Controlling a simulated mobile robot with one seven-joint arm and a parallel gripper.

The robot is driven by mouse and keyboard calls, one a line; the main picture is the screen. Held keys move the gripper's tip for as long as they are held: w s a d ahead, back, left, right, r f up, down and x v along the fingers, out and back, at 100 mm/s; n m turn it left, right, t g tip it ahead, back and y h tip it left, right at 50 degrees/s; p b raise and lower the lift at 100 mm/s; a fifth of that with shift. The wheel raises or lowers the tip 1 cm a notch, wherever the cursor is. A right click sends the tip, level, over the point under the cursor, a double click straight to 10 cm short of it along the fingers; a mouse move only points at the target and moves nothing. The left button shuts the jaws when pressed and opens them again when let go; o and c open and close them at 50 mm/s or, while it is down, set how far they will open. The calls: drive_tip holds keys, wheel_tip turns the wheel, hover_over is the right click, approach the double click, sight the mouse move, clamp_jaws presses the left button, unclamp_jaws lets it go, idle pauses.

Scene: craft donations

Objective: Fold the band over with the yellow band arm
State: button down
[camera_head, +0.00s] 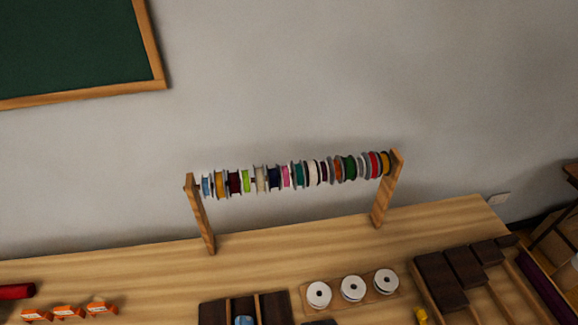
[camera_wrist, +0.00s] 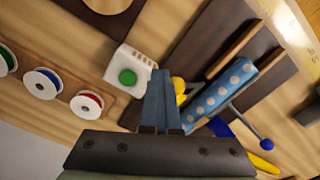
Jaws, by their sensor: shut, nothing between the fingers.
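My gripper (camera_wrist: 161,75) is shut and empty in the wrist view, its two blue-grey fingers together. A yellow part (camera_wrist: 180,87) shows just right of the fingers, partly hidden behind them; whether it touches them I cannot tell. It seems to belong to a device with a blue roller with pale dots (camera_wrist: 214,92). A second yellow piece (camera_wrist: 262,164) lies lower right, near a rod with a blue ball (camera_wrist: 267,145). Which yellow piece is the band arm is not clear. In the head view a small yellow piece (camera_head: 422,316) shows at the bottom edge. No band can be made out.
A white box with a green button (camera_wrist: 127,77) stands left of the fingers. White spools (camera_head: 352,289) sit on a wooden board. A rack of ribbon spools (camera_head: 389,205) stands at the back of the table (camera_head: 270,255). Dark compartments (camera_head: 437,280) are at right.

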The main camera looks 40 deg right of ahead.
drive_tip(key=shift+w+a, duration=0.25)
drive_tip(key=shift+a, duration=0.3)
drive_tip(key=shift+w+a, duration=0.25)
drive_tip(key=shift+a, duration=0.25)
drive_tip(key=shift+w+a+f, duration=0.1)
drive_tip(key=shift+w+a, duration=0.35)
drive_tip(key=shift+a, duration=0.15)
drive_tip(key=w+a, duration=0.1)
drive_tip(key=w+a+p, duration=0.1)
drive_tip(key=a, duration=0.1)
drive_tip(key=shift+f, duration=0.1)
drive_tip(key=shift+w+a, duration=0.3)
drive_tip(key=shift+a, duration=0.3)
drive_tip(key=shift+w+a, duration=0.4)
drive_tip(key=shift+a, duration=0.2)
drive_tip(key=shift+w+a, duration=0.35)
drive_tip(key=shift+a, duration=0.2)
drive_tip(key=shift+r, duration=0.2)
